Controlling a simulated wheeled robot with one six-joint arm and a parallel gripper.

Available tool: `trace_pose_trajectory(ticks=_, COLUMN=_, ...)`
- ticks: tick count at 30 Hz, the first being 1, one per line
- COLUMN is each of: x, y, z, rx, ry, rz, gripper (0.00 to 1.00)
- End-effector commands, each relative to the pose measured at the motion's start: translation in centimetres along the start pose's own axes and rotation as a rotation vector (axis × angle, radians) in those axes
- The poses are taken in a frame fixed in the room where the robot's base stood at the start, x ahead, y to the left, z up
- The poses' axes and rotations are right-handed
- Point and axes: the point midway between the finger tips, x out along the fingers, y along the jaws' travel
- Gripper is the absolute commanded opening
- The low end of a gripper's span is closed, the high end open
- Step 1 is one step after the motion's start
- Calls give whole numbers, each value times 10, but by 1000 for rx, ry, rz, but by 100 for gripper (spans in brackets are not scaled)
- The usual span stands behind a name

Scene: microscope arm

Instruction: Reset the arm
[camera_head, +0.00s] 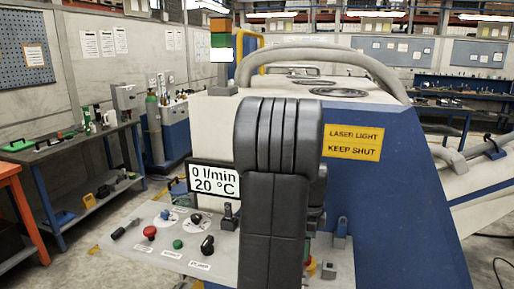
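A black ribbed arm (275,190), which looks like my own, stands upright in the middle foreground. Its gripper fingers do not show. Behind it is a white and blue machine (400,220) with a sloping control panel (140,257). The panel carries a red button (149,232), a green button (177,244) and a black knob (207,245). A display (214,179) above it reads 0 l/min and 20 °C. The arm hides the middle of the panel. Part of a red and yellow control (310,266) shows at the arm's right edge.
A grey curved pipe (330,53) arches over the machine, beside a signal tower (222,40). A cluttered workbench (75,143) and an orange bench (25,205) stand left. Some floor is free between bench and machine.

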Motion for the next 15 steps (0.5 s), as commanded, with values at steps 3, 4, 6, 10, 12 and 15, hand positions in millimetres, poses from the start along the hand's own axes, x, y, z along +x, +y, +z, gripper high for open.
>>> trace_pose_trajectory(ticks=3, x=25, y=1, z=0, rx=0, ry=1, rz=5, gripper=85)
trace_pose_trajectory(ticks=4, x=31, y=1, z=0, rx=0, ry=1, rz=6, gripper=85)
trace_pose_trajectory(ticks=6, x=33, y=0, z=0, rx=-38, ry=0, rz=-1, gripper=85)
trace_pose_trajectory(ticks=10, x=33, y=0, z=0, rx=-145, ry=0, rz=-1, gripper=85)
trace_pose_trajectory(ticks=12, x=33, y=0, z=0, rx=-202, ry=0, rz=0, gripper=85)
trace_pose_trajectory(ticks=15, x=33, y=0, z=0, rx=-282, ry=0, rz=0, gripper=85)
